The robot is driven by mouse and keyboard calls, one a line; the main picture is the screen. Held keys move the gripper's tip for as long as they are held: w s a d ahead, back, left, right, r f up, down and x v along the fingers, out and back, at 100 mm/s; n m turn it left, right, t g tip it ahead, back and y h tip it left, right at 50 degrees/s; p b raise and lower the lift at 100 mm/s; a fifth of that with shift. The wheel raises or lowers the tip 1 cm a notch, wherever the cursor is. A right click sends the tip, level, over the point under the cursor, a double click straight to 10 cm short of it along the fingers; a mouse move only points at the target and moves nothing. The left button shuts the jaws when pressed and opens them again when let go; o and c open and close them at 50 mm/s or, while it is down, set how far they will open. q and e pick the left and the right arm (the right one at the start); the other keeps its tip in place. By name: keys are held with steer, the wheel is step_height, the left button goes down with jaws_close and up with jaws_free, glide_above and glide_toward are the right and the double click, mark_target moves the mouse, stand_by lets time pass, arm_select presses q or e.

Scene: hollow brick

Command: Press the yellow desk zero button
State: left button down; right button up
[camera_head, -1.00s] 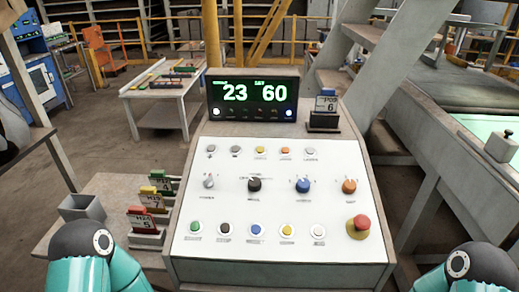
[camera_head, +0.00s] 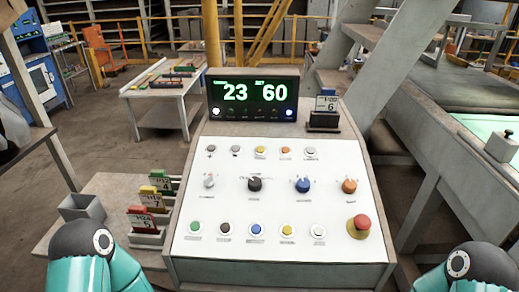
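The desk (camera_head: 280,264) is a sloped white control panel in the middle of the head view. A round yellow button (camera_head: 287,229) sits in its bottom row, between a blue button (camera_head: 256,229) and a white one (camera_head: 318,230). Its label is too small to read. A smaller yellow round piece (camera_head: 260,151) is in the top row. The display (camera_head: 253,97) above the panel reads 23 and 60 in green. Only upper parts of my two arms show at the bottom corners; both grippers are out of view.
A red mushroom button (camera_head: 361,223) stands at the panel's lower right. Blue and orange knobs stick up in the middle row. Tagged blocks (camera_head: 147,220) stand on a side table to the left, beside a grey open box (camera_head: 82,208). The space above the panel is clear.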

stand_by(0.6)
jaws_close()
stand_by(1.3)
